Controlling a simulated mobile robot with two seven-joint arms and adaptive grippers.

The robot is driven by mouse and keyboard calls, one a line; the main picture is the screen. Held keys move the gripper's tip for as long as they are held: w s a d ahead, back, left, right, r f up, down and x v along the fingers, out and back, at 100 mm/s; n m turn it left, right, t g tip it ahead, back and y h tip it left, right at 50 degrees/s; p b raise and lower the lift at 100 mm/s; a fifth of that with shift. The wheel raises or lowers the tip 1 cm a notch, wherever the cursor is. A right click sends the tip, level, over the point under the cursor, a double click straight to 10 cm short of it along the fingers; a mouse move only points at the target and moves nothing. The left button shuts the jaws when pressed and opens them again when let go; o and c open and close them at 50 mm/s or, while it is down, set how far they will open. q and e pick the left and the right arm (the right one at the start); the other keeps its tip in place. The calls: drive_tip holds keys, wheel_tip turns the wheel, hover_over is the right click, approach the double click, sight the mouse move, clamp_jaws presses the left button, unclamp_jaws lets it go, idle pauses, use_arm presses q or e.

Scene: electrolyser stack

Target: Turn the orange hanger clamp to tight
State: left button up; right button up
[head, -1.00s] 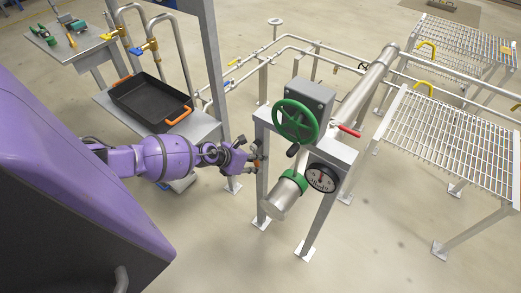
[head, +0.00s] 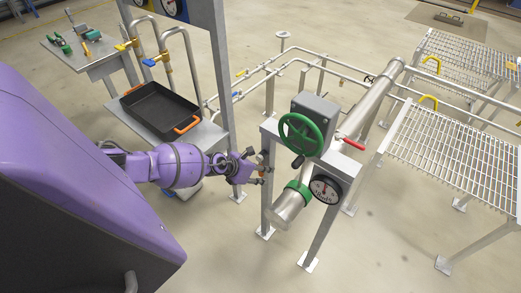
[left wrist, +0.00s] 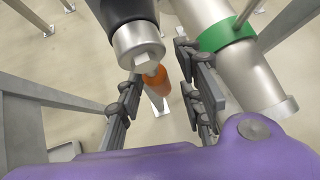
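The orange hanger clamp shows in the left wrist view as an orange handle (left wrist: 161,82) beside a dark-and-silver cylinder with a hex end (left wrist: 140,45). In the head view only a small orange spot of it shows, at the upright of the grey pipe stand. My left gripper (head: 262,169) is at that upright, left of the green handwheel. In the left wrist view its fingers (left wrist: 163,100) are spread apart, with the orange handle between them and a gap on both sides. Whether the handle is at finger depth is hard to tell. My right gripper is not in view.
The green handwheel (head: 301,133), dial gauge (head: 326,188) and silver pipe with a green band (head: 291,205) are close on the right. A black tray (head: 155,108) with orange handles sits on a side table at the left. Grated racks (head: 450,145) stand at the right.

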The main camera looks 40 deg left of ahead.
use_arm(q)
drive_tip(key=v, duration=1.2)
